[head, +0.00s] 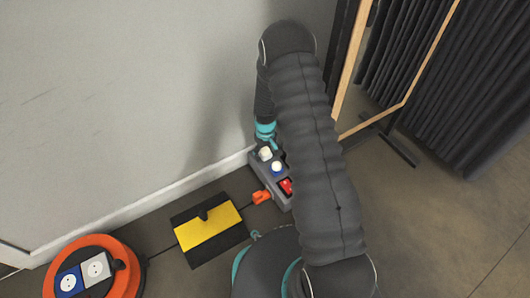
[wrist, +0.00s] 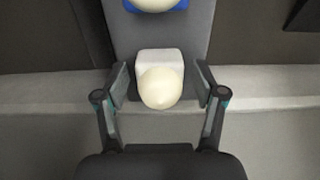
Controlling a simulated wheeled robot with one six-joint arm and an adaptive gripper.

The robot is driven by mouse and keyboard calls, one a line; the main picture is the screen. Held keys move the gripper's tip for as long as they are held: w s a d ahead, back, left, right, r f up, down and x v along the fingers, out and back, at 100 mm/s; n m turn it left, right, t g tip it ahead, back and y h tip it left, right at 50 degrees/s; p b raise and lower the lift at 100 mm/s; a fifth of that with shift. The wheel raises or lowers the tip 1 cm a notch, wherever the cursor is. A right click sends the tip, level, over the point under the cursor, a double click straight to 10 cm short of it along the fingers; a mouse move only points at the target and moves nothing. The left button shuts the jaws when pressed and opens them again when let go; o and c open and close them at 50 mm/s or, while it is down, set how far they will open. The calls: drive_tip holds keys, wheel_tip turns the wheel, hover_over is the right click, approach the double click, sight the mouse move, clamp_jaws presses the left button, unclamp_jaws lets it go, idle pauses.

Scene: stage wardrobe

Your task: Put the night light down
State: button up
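A night light with a white square body and a cream dome (wrist: 161,88) sits on a grey power strip (wrist: 190,38), and also shows in the head view (head: 265,153). My gripper (wrist: 161,72) has one finger on each side of this light, with a visible gap on both sides, so it is open. In the head view my gripper (head: 267,142) is low over the strip's wall end, partly hidden by my arm. A second light with a blue base (head: 277,168) sits beside the white one on the strip. Which light the task means cannot be told.
A red switch (head: 286,186) is on the strip, whose orange plug (head: 261,197) leads to a cable under a yellow and black ramp (head: 208,227). An orange cable reel (head: 128,262) stands left. The wall (head: 130,90) is close behind; a wood-framed mirror (head: 400,75) stands right.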

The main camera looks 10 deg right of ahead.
drive_tip(key=shift+r, duration=0.15)
wheel_tip(320, 180, up, 13)
drive_tip(key=p, duration=0.3)
wheel_tip(320, 180, up, 14)
drive_tip(key=t, duration=0.1)
hover_over(265, 149)
drive_tip(key=s, duration=0.2)
drive_tip(key=s+r+m+t, duration=0.2)
drive_tip(key=s+r, duration=0.5)
drive_tip(key=r, duration=0.4)
drive_tip(key=s+r+t, duration=0.1)
drive_tip(key=s+r, duration=0.4)
drive_tip(key=s, duration=0.5)
drive_tip(key=s+r+m+t, duration=0.1)
drive_tip(key=s+r, duration=0.5)
drive_tip(key=s, duration=0.5)
drive_tip(key=shift+s+r+m+t, duration=0.2)
drive_tip(key=shift+r+m+t, duration=0.05)
drive_tip(key=shift+m+t, duration=0.05)
drive_tip(key=shift+r, duration=0.1)
